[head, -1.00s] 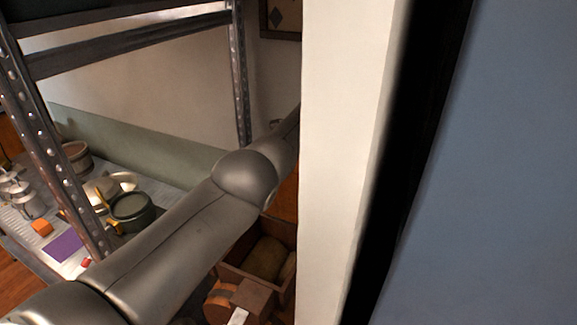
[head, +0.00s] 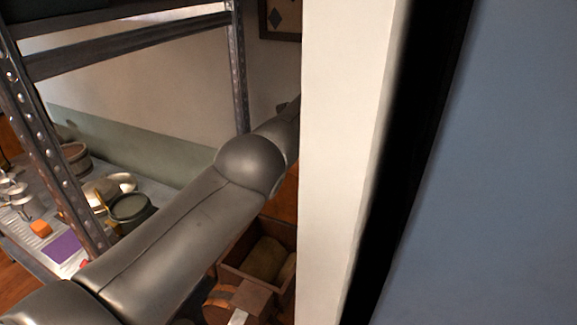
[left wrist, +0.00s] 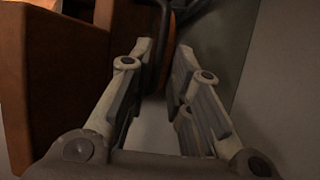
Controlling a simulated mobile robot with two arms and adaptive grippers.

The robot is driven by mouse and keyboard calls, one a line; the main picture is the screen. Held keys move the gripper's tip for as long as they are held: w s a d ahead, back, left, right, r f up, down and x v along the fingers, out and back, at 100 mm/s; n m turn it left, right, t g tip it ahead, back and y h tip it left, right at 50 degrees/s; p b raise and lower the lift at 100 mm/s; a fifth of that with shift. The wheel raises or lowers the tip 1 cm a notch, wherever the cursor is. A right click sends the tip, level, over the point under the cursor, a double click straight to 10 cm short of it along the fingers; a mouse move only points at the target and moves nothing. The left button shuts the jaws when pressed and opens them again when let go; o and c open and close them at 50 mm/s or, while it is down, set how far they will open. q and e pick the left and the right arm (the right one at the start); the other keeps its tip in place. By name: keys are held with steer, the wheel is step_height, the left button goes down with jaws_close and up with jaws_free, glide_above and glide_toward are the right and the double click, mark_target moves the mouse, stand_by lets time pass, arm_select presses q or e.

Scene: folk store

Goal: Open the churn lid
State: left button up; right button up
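I cannot pick out the churn or its lid with certainty. My left arm crosses the head view from the lower left, and its far end is hidden behind a white pillar. In the left wrist view my left gripper (left wrist: 163,62) is open, with its two fingers apart. A narrow orange-brown curved edge (left wrist: 168,60) and a dark bar (left wrist: 164,25) show beyond and between the fingertips; I cannot tell whether they touch. Nothing is clearly held. My right gripper is not in view.
The white pillar (head: 345,160) blocks the middle of the head view. A metal rack post (head: 55,150) stands at left, by a low shelf with a dark green pot (head: 130,208) and a purple sheet (head: 62,248). A wooden box (head: 283,237) sits below my arm. A brown wooden body (left wrist: 70,60) stands left of the gripper.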

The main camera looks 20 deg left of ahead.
arm_select(q)
steer(key=shift+v, duration=1)
